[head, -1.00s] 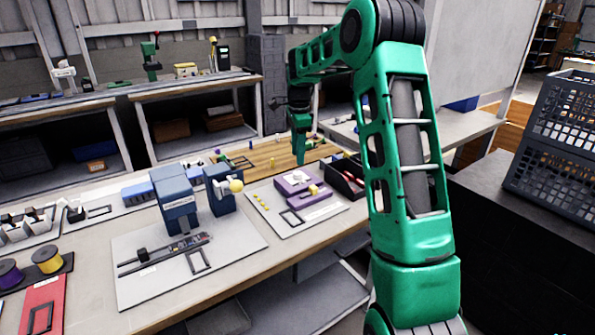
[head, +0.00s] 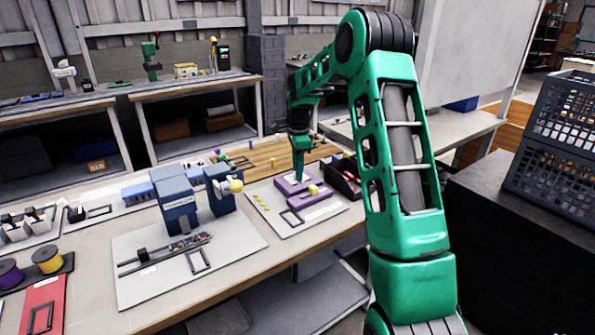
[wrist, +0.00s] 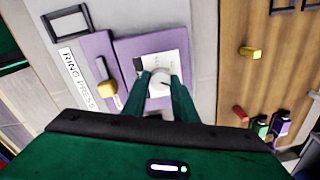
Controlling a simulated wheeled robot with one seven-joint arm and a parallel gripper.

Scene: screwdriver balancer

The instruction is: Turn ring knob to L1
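The purple ring press (head: 288,187) stands on a pale board on the bench. In the wrist view the press (wrist: 127,52) carries a white plate with markings too small to read. A round pale knob (wrist: 159,84) sits on this plate, with a dark piece beside its upper left. My gripper (wrist: 158,82) is over the knob, its two green fingers apart on either side of it; firm contact cannot be made out. In the head view my gripper (head: 299,174) points down at the press and hides most of the knob.
A yellow-tipped lever (wrist: 107,89) is on the press, left of my fingers. A black bin (head: 343,178) stands right of the press. A wooden board (wrist: 257,70) with small parts lies beside it. The blue machine (head: 175,200) stands to the left.

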